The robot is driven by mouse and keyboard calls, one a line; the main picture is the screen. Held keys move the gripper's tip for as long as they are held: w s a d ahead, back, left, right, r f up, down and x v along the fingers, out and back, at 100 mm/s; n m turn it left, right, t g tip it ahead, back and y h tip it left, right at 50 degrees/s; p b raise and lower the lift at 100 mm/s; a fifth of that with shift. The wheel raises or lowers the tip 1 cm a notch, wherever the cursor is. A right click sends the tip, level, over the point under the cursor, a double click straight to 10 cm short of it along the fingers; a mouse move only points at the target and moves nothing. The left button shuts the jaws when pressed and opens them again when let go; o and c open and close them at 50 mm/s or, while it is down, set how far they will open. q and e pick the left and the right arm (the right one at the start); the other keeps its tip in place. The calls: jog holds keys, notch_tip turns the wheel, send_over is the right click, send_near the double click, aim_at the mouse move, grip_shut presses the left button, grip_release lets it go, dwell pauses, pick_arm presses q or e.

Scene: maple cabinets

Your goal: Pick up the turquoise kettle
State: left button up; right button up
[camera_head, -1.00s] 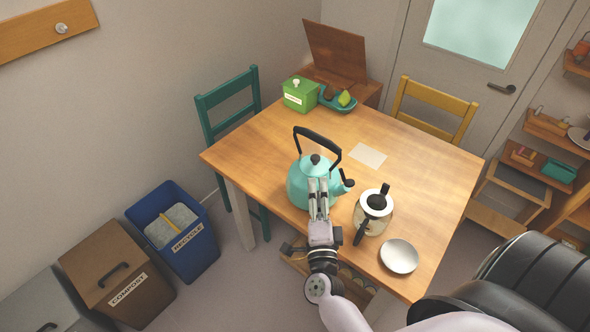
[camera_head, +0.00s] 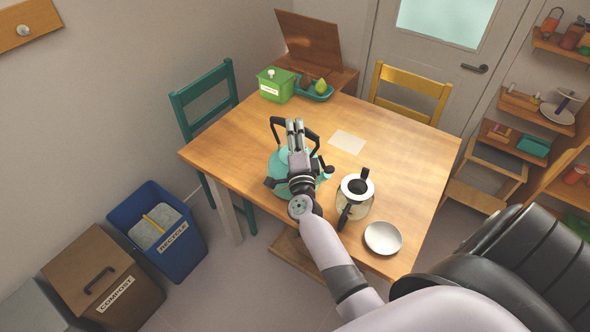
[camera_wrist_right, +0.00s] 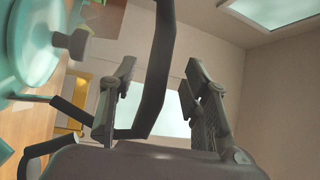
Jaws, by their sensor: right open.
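The turquoise kettle (camera_head: 278,163) stands upright on the wooden table (camera_head: 405,165), near its front left edge. Its black arched handle (camera_head: 276,127) rises above the lid. My right gripper (camera_head: 295,125) is over the kettle and hides much of its body and lid. In the right wrist view, the kettle's turquoise body (camera_wrist_right: 22,60) and lid knob are at the left. The dark handle (camera_wrist_right: 156,65) runs between the two parted fingers of my right gripper (camera_wrist_right: 160,75), with gaps on both sides. The gripper is open and empty. My left gripper does not show.
A green box (camera_head: 276,85) and a teal dish (camera_head: 314,90) with a pear sit at the back. A paper (camera_head: 347,142) lies mid-table. Chairs stand behind.

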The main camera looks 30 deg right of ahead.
aim_at(295, 127)
jog(key=x, duration=0.3)
jog(key=shift+f, duration=0.2)
jog(key=shift+r, duration=0.1)
jog(key=shift+c, duration=0.3)
grip_shut()
dwell(0.5)
jog(key=shift+r, duration=0.15)
